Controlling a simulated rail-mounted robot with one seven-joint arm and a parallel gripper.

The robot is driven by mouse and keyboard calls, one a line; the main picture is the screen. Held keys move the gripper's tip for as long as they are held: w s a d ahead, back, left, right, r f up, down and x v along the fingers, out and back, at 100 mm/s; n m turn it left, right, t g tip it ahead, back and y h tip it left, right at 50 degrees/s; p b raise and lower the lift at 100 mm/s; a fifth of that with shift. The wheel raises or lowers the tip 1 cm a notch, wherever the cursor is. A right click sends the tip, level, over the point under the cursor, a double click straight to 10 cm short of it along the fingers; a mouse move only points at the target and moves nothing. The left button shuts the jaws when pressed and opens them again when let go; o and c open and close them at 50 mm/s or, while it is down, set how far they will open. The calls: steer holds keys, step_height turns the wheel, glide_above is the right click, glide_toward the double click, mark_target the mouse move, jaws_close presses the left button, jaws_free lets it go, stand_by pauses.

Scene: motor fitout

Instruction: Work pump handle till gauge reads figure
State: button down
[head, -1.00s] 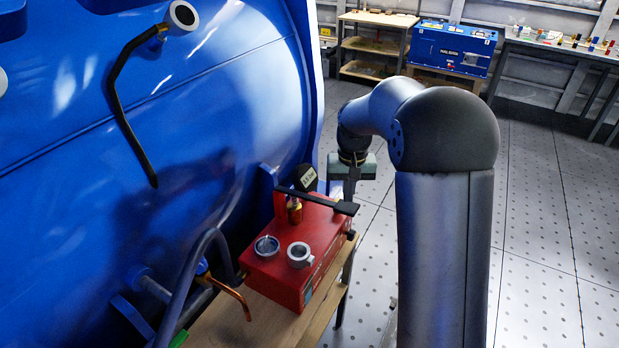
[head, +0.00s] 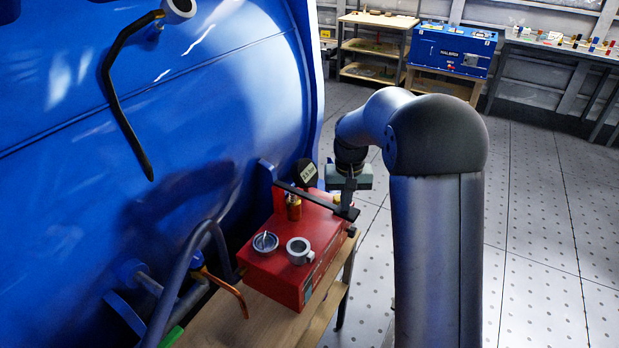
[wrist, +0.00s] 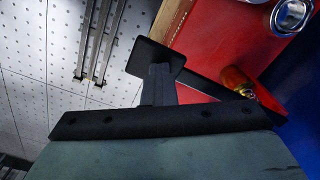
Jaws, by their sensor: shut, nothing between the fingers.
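The red pump box (head: 290,262) stands on a wooden bench beside the big blue tank. A brass fitting (head: 293,208) stands under the handle. A round silver-rimmed gauge (head: 265,242) sits on the box's top; its reading is too small to tell. My gripper (head: 347,203) is shut, pointing down at the handle's pad end.
The floor to the right is clear.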

step_height(320, 180, down, 2)
steer(key=shift+a+f+b, duration=0.15)
steer(key=shift+f+b, duration=0.1)
steer(key=shift+b, duration=0.3)
steer(key=r+p, duration=0.1)
steer(key=r, duration=0.1)
steer(key=r+p, duration=0.2)
steer(key=r, duration=0.1)
steer(key=r+p, duration=0.2)
steer(key=r, duration=0.1)
steer(key=shift+s+d, duration=0.15)
steer(key=shift+d, duration=0.25)
step_height(320, 180, up, 5)
steer(key=p, duration=0.3)
steer(key=shift+p, duration=0.35)
